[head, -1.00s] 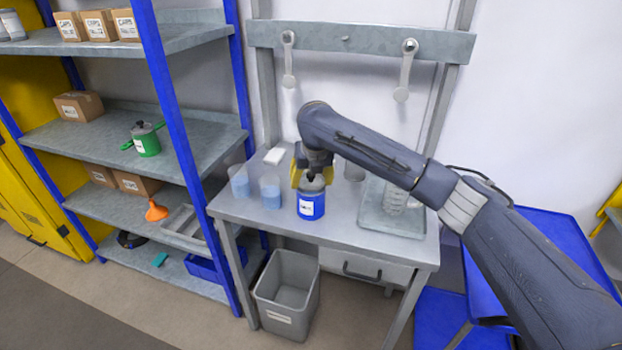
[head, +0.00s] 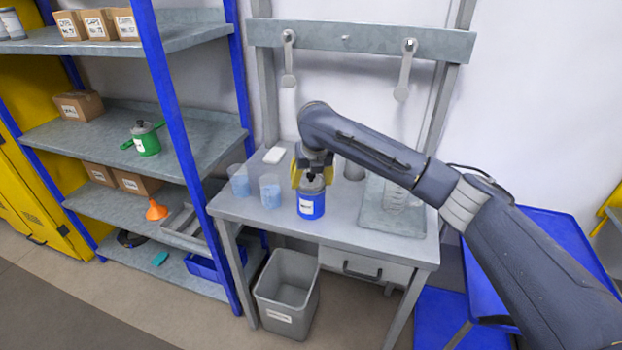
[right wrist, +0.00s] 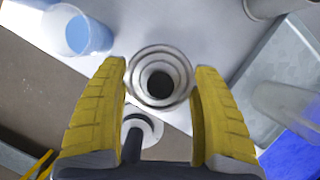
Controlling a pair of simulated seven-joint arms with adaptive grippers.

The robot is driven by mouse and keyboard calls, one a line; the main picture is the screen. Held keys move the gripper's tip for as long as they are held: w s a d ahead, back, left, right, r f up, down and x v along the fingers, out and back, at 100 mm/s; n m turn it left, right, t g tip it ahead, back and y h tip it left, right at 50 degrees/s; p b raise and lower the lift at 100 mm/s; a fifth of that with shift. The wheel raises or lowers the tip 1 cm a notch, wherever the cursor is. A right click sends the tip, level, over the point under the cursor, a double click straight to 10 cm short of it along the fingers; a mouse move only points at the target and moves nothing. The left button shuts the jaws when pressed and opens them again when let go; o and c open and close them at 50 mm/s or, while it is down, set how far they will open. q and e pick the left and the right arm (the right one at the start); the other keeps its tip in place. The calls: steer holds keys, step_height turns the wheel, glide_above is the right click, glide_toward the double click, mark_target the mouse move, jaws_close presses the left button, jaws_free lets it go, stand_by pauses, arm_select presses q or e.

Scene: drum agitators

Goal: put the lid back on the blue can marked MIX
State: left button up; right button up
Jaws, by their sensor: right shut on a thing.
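The blue can (head: 311,207) with a white label stands upright near the front of the workbench; its label is too small to read. My right gripper (head: 312,178) points down over the can. Its yellow fingers are shut on the round grey lid (right wrist: 160,66), which has a dark knob at its middle. In the right wrist view the lid lies between the fingertips (right wrist: 160,78). In the head view the lid is at the can's mouth, but I cannot tell whether it is fully seated. My left gripper is not in view.
Two beakers of blue liquid (head: 270,191) (head: 240,181) stand left of the can on the workbench (head: 345,225). A grey tray (head: 398,222) with a clear vessel lies to the right. A grey bin (head: 286,295) stands below. A green can (head: 146,140) is on the shelf.

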steer(key=o, duration=1.2)
steer(key=shift+c, duration=0.2)
steer(key=shift+r, duration=3.5)
steer(key=shift+c, duration=0.2)
jaws_close()
